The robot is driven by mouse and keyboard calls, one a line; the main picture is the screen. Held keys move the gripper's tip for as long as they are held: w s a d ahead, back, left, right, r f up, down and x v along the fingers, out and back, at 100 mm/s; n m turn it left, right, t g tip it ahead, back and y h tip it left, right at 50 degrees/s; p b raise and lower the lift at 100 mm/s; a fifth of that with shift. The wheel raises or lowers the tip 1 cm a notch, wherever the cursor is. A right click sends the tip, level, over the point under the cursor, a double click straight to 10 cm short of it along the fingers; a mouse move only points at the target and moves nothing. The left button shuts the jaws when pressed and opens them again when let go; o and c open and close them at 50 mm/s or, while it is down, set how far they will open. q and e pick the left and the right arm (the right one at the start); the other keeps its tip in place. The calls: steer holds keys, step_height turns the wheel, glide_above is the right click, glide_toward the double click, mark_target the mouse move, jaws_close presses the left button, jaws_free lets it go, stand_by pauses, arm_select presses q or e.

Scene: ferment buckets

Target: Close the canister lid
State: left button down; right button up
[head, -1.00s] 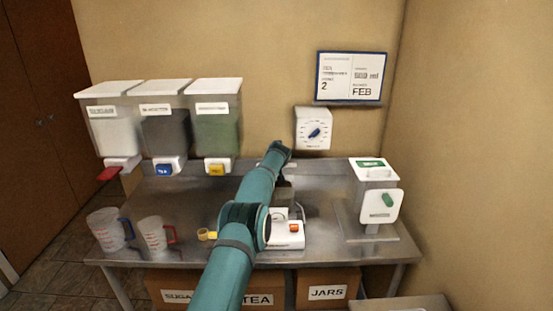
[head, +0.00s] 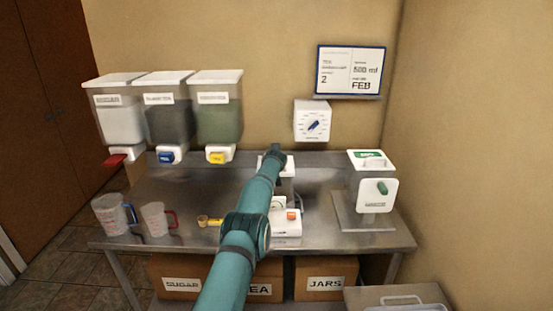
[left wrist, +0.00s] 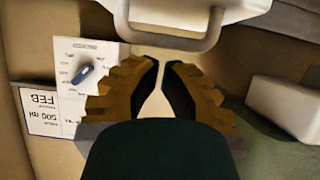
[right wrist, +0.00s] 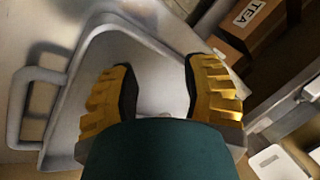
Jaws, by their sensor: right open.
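A canister-like unit (head: 350,190) stands at the right of the steel table. Its white top (head: 366,154) carries a green label and a handle, and a white front plate with a green knob (head: 382,188). I cannot tell whether its top is fully seated. My left arm reaches over the table; its gripper (left wrist: 160,68) looks shut and empty, just short of a white loop handle (left wrist: 165,40) on a pale thing, mostly hidden behind the arm in the head view. My right gripper (right wrist: 158,68) is open and empty over a grey, raised-rim surface (right wrist: 75,95) with a loop handle (right wrist: 15,110).
A white scale (head: 286,228) stands under my left arm. Dispensers (head: 168,110) hang at the left above two measuring cups (head: 110,215). A timer (head: 312,120) and a calendar (head: 350,72) are on the wall. A handled grey bin (head: 375,298) stands at bottom right.

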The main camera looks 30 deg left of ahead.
arm_select(q)
steer(key=shift+d+f, duration=0.1)
steer(key=shift+f, duration=0.05)
steer(key=shift+s+d, duration=0.1)
stand_by(0.7)
steer(key=shift+d+r, duration=0.15)
steer(key=shift+r, duration=0.1)
steer(key=v, duration=0.7)
steer(key=shift+s, duration=0.15)
steer(key=shift+f, duration=0.1)
